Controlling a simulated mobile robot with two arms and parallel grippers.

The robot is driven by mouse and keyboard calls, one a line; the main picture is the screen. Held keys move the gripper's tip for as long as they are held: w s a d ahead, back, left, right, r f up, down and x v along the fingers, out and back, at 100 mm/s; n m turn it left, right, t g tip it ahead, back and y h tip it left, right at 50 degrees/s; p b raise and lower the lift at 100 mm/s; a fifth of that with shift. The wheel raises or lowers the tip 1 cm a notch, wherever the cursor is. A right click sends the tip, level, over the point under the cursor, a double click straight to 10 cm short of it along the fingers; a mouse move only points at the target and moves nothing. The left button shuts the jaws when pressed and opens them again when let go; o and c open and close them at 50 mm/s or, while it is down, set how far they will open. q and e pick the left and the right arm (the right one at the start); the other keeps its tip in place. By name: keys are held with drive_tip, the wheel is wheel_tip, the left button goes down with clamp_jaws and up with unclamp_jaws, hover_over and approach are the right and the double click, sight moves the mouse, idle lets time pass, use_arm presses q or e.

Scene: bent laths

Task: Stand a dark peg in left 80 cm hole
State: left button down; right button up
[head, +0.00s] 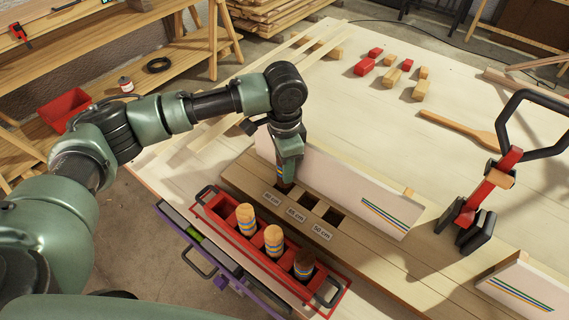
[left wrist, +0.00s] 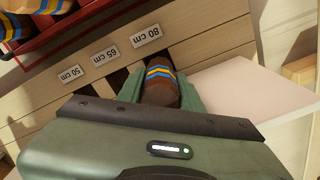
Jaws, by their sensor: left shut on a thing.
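A dark brown peg (left wrist: 160,82) with yellow and blue stripes is between the fingers of my left gripper (head: 285,180), which is shut on it. The gripper points down at the wooden board (head: 240,175), beside the 80 cm label (head: 271,199). The 80 cm hole is hidden under the gripper and peg; I cannot tell how deep the peg sits. The 65 cm hole (head: 309,201) and 50 cm hole (head: 335,216) are empty. A red tray (head: 222,208) holds two light pegs (head: 245,218) (head: 273,240) and another dark peg (head: 304,264). My right gripper is not in view.
A white upright panel (head: 340,190) stands just behind the holes. A red and black clamp (head: 490,190) stands at the right. A wooden mallet-like tool (head: 455,128) and several red and wooden blocks (head: 390,75) lie further back. The table's middle is mostly clear.

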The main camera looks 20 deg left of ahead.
use_arm(q)
drive_tip(key=shift+f, duration=0.75)
drive_tip(key=c, duration=0.9)
unclamp_jaws()
drive_tip(key=shift+s, duration=0.1)
drive_tip(key=shift+o, duration=0.2)
wheel_tip(320, 180, up, 2)
drive_tip(key=p, duration=0.2)
drive_tip(key=shift+r+p, duration=0.15)
drive_tip(key=shift+p, duration=0.25)
wheel_tip(320, 180, up, 7)
drive_tip(key=p, duration=0.8)
drive_tip(key=shift+p, duration=0.35)
drive_tip(key=shift+f, duration=0.2)
